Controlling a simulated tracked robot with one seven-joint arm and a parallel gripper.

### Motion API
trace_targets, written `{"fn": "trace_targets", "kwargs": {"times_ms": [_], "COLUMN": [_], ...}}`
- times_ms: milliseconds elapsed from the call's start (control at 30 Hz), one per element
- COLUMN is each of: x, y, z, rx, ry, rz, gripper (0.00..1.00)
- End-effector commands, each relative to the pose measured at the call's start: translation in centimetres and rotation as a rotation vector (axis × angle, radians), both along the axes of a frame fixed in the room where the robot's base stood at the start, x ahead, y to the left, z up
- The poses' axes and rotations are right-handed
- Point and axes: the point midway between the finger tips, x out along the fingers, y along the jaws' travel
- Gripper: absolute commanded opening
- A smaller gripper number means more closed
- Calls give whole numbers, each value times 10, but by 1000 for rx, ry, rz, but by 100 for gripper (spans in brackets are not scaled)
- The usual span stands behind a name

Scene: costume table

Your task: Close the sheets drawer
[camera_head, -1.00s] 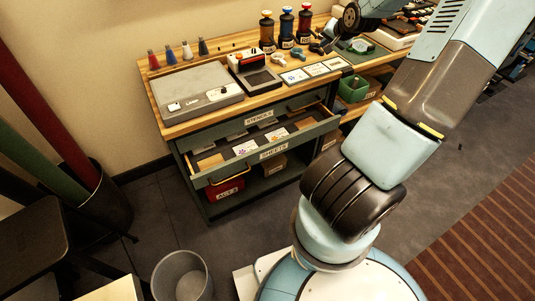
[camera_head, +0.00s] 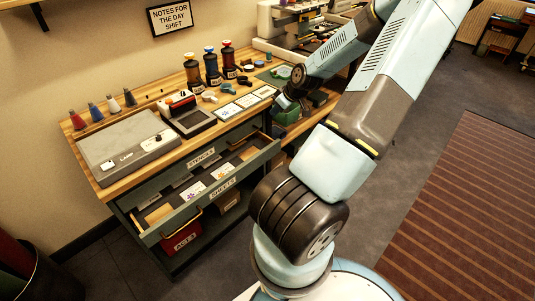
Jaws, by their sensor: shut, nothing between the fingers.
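The sheets drawer (camera_head: 207,204) is pulled out of the workbench cabinet, with its SHEETS label on the grey front. Patterned cards (camera_head: 222,171) and brown sheets lie inside it. The stencils drawer front (camera_head: 201,158) is directly above and behind it. My gripper (camera_head: 281,104) is shut and empty, up at the right edge of the benchtop, above and to the right of the open drawer and apart from its front. Its fingertips are small and dark in this view.
The wooden benchtop (camera_head: 160,98) holds a grey lamp box (camera_head: 128,147), a stamp device (camera_head: 186,112) and several bottles. A red bin (camera_head: 183,236) sits on the shelf below the drawer. Dark floor lies in front of the cabinet.

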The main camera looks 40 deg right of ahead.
Motion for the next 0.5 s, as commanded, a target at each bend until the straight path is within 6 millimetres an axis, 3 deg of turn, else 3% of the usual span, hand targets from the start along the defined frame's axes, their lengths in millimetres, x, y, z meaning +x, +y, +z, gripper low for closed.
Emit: {"fn": "trace_targets", "kwargs": {"times_ms": [500], "x": [-76], "y": [3], "z": [-61], "rx": [-221], "ry": [-114], "rz": [707], "gripper": [0]}}
